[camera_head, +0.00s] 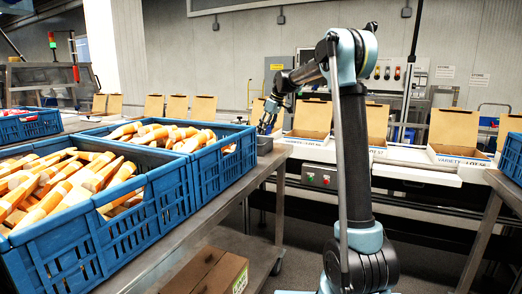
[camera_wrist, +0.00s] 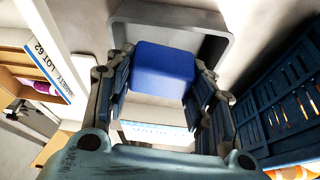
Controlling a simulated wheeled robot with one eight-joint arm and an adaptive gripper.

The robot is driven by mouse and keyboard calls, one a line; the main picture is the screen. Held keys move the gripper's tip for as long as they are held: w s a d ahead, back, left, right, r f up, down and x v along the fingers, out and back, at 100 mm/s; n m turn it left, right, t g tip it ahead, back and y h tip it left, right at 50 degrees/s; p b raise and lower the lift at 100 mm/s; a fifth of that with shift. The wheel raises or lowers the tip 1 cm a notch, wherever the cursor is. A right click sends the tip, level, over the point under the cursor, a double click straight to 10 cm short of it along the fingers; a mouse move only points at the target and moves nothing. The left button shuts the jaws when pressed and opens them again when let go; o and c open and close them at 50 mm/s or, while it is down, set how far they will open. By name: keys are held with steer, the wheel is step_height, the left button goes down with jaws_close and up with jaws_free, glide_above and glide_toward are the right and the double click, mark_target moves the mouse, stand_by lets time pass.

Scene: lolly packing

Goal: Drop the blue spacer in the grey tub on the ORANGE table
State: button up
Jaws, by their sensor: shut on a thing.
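The blue spacer (camera_wrist: 163,72) is a rounded blue block between the fingers of my gripper (camera_wrist: 164,60) in the wrist view. My gripper is shut on it. The grey tub (camera_wrist: 222,44) shows behind the spacer at the top of the wrist view; the spacer hides part of it. In the head view my gripper (camera_head: 268,120) is low over the far end of the table beside the crates, close to the grey tub (camera_head: 265,145). The spacer cannot be made out there. The table (camera_head: 236,187) looks grey metal, not orange.
Two blue crates of orange and cream lollies, one near (camera_head: 105,240) and one farther (camera_head: 212,165), fill most of the table. A crate wall (camera_wrist: 290,110) is close at the right in the wrist view. Open cardboard boxes (camera_head: 311,118) stand on a white conveyor behind.

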steer(key=f, duration=0.1)
steer(key=a+f, duration=0.1)
steer(key=f, duration=0.1)
steer(key=shift+s, duration=0.15)
steer(key=shift+a+f, duration=0.1)
steer(key=shift+f, duration=0.65)
steer(key=o, duration=1.2)
steer(key=shift+c, duration=0.2)
steer(key=shift+r, duration=0.1)
steer(key=v, duration=1.1)
steer(key=shift+d+r, duration=0.25)
steer(key=shift+r, duration=0.05)
steer(key=shift+s, duration=0.1)
